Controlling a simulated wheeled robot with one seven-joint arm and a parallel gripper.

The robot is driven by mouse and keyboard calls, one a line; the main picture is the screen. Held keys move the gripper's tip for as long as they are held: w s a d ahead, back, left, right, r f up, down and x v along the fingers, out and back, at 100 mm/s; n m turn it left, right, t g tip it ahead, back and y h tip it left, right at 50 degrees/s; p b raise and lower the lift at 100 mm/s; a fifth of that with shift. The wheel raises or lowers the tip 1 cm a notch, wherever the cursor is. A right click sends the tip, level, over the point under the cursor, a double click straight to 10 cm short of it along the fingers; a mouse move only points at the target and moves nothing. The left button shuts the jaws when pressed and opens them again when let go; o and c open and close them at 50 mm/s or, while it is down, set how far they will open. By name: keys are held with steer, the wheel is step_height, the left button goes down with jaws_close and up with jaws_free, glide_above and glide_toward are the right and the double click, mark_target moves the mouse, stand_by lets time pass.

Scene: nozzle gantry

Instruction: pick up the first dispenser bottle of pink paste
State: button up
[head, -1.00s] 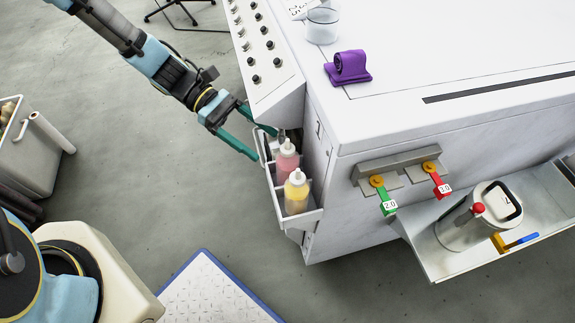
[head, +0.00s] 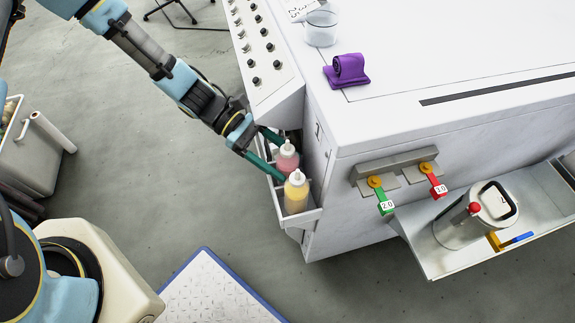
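The pink paste bottle (head: 287,160) stands upright in a white side rack (head: 308,217) on the machine's left side, with a white cap and nozzle on top. My gripper (head: 283,159) is at this bottle, with its green fingers spread to either side of it. One finger passes in front and to the left of the bottle, the other behind it near the machine. The fingers look open; I cannot tell whether either touches the bottle. The lower part of the bottle is hidden by the near finger and the yellow bottle.
A yellow paste bottle (head: 296,194) stands in the rack just in front of the pink one. The knob panel (head: 262,50) and the machine's side wall are close on the right. A purple cloth (head: 346,72) and clear beaker (head: 321,28) sit on the machine top. Floor left of the rack is clear.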

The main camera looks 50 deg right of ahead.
steer(key=c, duration=0.5)
steer(key=shift+c, duration=0.2)
steer(key=shift+r, duration=0.85)
steer(key=shift+w+a+f+m+g+h+b, duration=0.3)
steer(key=shift+f+g+h+b, duration=0.15)
steer(key=shift+b, duration=0.4)
steer(key=g, duration=0.1)
steer(key=m+g+h+b, duration=0.1)
steer(key=a+m+g+b, duration=0.1)
steer(key=shift+w+f, duration=0.2)
steer(key=shift+w, duration=0.05)
steer(key=w+a+r, duration=0.2)
steer(key=a+r, duration=0.1)
steer(key=r, duration=0.3)
steer(key=w+a+n+t+y, duration=0.1)
steer(key=w+a+t, duration=0.1)
steer(key=w+a, duration=0.4)
steer(key=w+a+r+n+t+y+b, duration=0.1)
steer(key=w+a+t, duration=0.1)
steer(key=w+a, duration=0.4)
steer(key=shift+a+r+n, duration=0.25)
steer(key=shift+a+n, duration=0.05)
steer(key=shift+a, duration=1.9)
